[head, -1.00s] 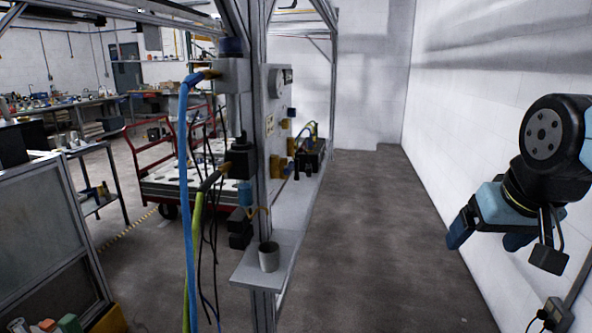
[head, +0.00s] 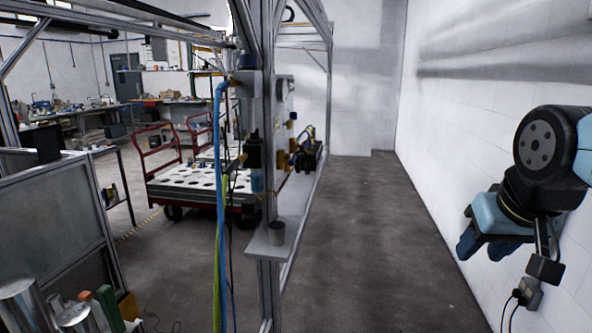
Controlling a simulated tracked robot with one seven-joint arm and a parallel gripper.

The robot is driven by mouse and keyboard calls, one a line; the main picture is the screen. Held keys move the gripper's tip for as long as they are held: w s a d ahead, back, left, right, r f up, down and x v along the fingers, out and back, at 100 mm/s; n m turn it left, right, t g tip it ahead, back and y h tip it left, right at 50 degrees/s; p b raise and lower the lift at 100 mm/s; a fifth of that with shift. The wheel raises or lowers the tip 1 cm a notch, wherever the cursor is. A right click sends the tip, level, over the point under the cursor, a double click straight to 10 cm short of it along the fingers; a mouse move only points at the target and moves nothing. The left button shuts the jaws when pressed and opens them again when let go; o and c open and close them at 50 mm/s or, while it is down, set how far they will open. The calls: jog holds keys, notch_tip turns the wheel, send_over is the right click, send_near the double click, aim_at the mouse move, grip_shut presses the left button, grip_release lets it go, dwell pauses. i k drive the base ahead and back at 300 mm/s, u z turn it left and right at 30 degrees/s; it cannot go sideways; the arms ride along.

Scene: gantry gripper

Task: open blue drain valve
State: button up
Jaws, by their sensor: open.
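A small blue part (head: 257,183) sits low on the black and brass fittings of the gantry post, above a grey cup (head: 276,233). It may be the drain valve or the bowl above it; it is too small to tell, and no handle shows clearly. The cup stands on a small shelf (head: 262,246). My gripper (head: 484,252) hangs at the right, open and empty, with its blue fingers pointing down. It is well to the right of the post and touches nothing.
The metal gantry post (head: 268,120) stands mid-picture, with a blue hose (head: 219,200) and cables hanging on its left. A red cart (head: 185,185) stands behind. The floor (head: 370,250) between post and white right wall (head: 450,130) is clear. Metal cylinders (head: 20,300) are at lower left.

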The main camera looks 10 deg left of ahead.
aim_at(291, 161)
jog(key=u, duration=0.05)
jog(key=k, duration=1.05)
jog(key=u, duration=1.3)
jog(key=i, duration=1.15)
jog(key=z, duration=1.5)
jog(key=i, duration=0.95)
